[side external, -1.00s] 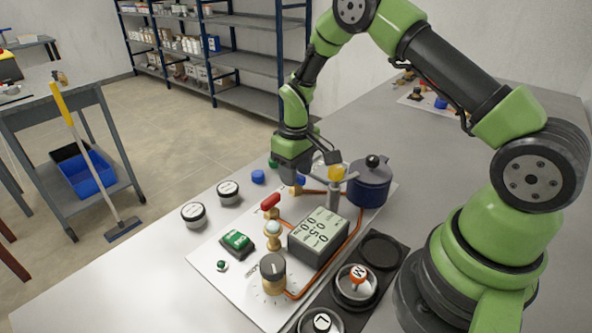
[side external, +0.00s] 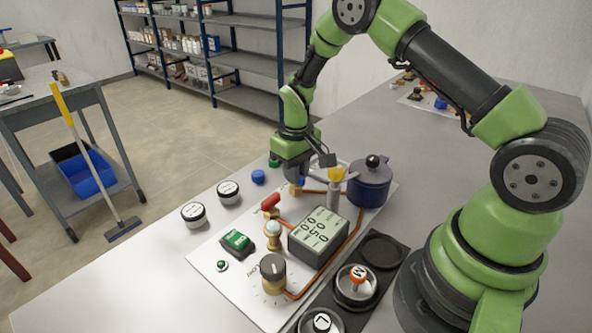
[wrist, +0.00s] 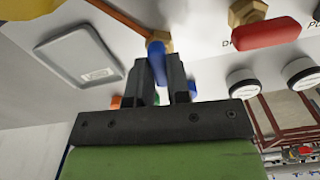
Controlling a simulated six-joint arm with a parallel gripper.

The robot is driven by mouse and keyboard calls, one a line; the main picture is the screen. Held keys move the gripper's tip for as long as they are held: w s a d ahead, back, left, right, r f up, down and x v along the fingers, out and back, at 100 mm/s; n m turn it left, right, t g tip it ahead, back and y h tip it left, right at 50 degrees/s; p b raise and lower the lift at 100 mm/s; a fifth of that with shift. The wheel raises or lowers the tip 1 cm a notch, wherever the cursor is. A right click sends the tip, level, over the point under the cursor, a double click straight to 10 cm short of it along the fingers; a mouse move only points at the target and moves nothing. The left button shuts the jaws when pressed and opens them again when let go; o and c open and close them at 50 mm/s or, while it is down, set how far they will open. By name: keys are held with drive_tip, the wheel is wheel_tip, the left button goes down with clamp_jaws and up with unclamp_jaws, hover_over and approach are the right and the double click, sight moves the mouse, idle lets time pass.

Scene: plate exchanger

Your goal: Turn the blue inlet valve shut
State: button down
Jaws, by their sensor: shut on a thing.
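The blue inlet valve has a blue lever handle (wrist: 157,62) on a brass body (wrist: 161,38), joined to a copper-orange pipe in the wrist view. My gripper (wrist: 161,75) is shut on the blue handle, with one dark finger on each side of it. In the side view my gripper (side external: 294,174) points down over the valve at the far part of the white panel. There the blue handle (side external: 299,182) shows only as a small patch, mostly hidden by my fingers. The handle's exact angle to the pipe is hard to tell.
A red-handled valve (side external: 270,202) stands nearer the camera on the panel. A dark blue pot (side external: 370,182) and a yellow-topped post (side external: 335,180) stand close to the right of my gripper. A display box (side external: 319,233) and black knob (side external: 272,268) are nearer.

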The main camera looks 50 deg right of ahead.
drive_tip(key=m, duration=0.8)
drive_tip(key=shift+m, duration=0.4)
drive_tip(key=m, duration=0.3)
drive_tip(key=shift+m, duration=2.3)
drive_tip(key=c, duration=1.1)
unclamp_jaws()
wheel_tip(320, 180, up, 9)
drive_tip(key=shift+r, duration=0.45)
